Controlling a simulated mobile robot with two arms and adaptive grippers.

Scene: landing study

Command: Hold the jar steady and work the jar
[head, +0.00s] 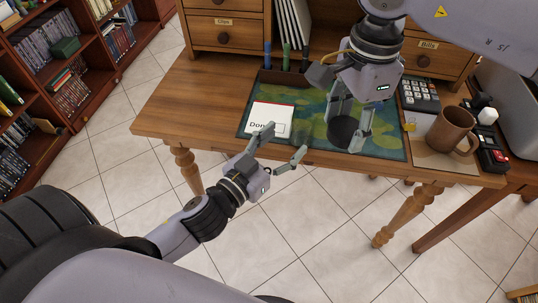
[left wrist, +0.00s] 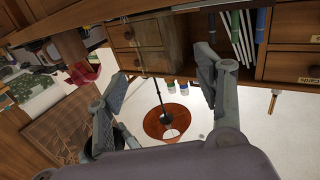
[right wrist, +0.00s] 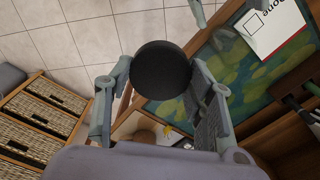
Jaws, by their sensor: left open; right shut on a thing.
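My right gripper (head: 350,138) is shut on a black round thing (head: 343,131), held over the front part of the desk mat. Its flat round face shows between the fingers in the right wrist view (right wrist: 160,70). I cannot tell whether it is the jar or only its lid. My left gripper (head: 283,147) is open and empty at the desk's front edge, left of the black thing and apart from it. Its spread fingers also show in the left wrist view (left wrist: 160,95). No clear jar body shows; a faint grey-green shape (right wrist: 229,45) near the mat is too unclear to name.
The wooden desk (head: 180,100) carries a green patterned mat (head: 312,108), a white card (head: 270,119), and a pen holder (head: 284,77). A brown mug (head: 450,131) and calculator (head: 419,95) stand at right. Drawers line the back. Tiled floor is free in front.

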